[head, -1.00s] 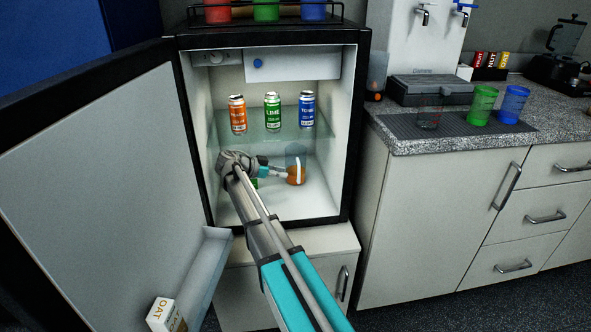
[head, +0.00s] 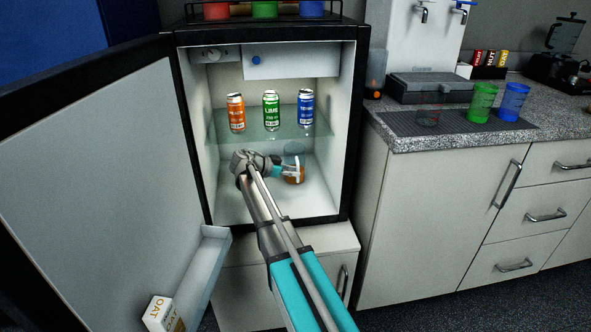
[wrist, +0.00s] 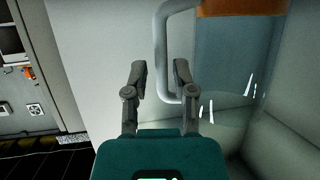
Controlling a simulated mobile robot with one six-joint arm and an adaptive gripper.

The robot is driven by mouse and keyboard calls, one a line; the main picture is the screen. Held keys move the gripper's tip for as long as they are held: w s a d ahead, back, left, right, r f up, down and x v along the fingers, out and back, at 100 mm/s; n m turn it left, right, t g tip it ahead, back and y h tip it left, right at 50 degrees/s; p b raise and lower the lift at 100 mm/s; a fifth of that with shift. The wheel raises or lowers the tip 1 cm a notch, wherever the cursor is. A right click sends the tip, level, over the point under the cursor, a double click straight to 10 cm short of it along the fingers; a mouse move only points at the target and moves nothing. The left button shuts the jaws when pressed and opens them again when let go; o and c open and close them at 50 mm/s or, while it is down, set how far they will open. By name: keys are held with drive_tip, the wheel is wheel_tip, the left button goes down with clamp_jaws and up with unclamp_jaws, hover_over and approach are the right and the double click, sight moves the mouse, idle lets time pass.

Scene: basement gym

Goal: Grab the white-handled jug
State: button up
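The jug (head: 293,180) stands on the fridge floor, clear with orange contents. In the wrist view its bluish transparent body (wrist: 235,65) fills the upper right, with an orange band at the top edge. Its white handle (wrist: 160,50) is a loop on the body's left side in that view. My gripper (head: 283,171) is inside the fridge, just left of and in front of the jug. In the wrist view my gripper (wrist: 160,72) is open, with the handle's upright bar showing between its two fingers. Contact with the handle cannot be told.
Orange, green and blue cans (head: 270,111) stand on the glass shelf (head: 255,137) above my gripper. The fridge door (head: 90,165) is open to the left, with an oat carton (head: 160,312) in its bin. The fridge's right wall lies beyond the jug.

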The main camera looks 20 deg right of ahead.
drive_tip(key=shift+b+x, duration=0.3)
drive_tip(key=shift+x, duration=0.8)
clamp_jaws()
